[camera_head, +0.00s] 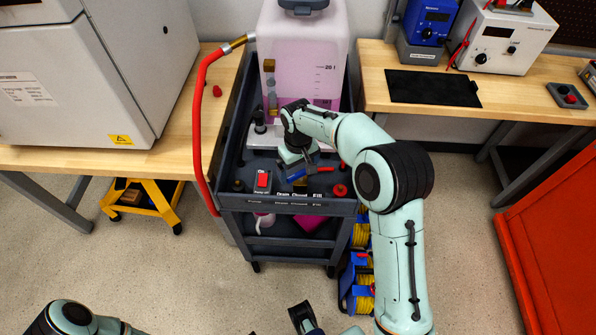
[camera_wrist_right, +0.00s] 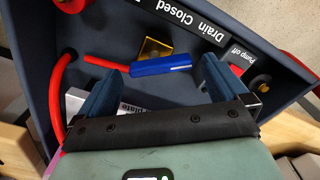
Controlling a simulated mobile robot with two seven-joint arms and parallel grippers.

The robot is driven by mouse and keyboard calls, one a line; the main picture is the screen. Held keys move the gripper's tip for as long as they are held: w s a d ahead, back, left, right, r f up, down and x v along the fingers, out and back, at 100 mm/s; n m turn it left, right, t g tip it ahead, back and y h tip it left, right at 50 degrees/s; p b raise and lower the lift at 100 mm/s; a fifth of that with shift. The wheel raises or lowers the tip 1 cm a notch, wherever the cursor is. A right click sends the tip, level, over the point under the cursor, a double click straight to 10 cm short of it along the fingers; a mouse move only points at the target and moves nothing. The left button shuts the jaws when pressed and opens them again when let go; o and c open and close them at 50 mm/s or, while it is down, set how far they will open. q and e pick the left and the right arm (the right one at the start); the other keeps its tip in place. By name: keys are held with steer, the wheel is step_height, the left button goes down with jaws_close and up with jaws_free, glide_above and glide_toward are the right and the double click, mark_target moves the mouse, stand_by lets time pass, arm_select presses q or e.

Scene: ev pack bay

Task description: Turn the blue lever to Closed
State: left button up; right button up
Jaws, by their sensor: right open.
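The blue lever (camera_head: 297,174) is on the top of the dark cart, above a label strip reading Drain, Closed and Fill. In the head view its handle slants down to the left, toward the Drain side. In the right wrist view the blue lever (camera_wrist_right: 160,67) lies beside a brass fitting (camera_wrist_right: 155,48), near the Drain and Closed words. My right gripper (camera_head: 304,167) is open over the cart top, close to the lever. In the right wrist view its open fingers (camera_wrist_right: 157,72) stand either side of the lever; contact cannot be told.
A red pump switch (camera_head: 263,180) sits left of the lever and a red knob (camera_head: 340,190) right of it. A tall pink-filled tank (camera_head: 301,60) stands behind. A red hose (camera_head: 198,130) hangs down the cart's left side. Wooden benches flank the cart.

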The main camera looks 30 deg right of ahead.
steer(key=shift+f, duration=0.85)
steer(key=c, duration=0.9)
steer(key=shift+c, duration=0.2)
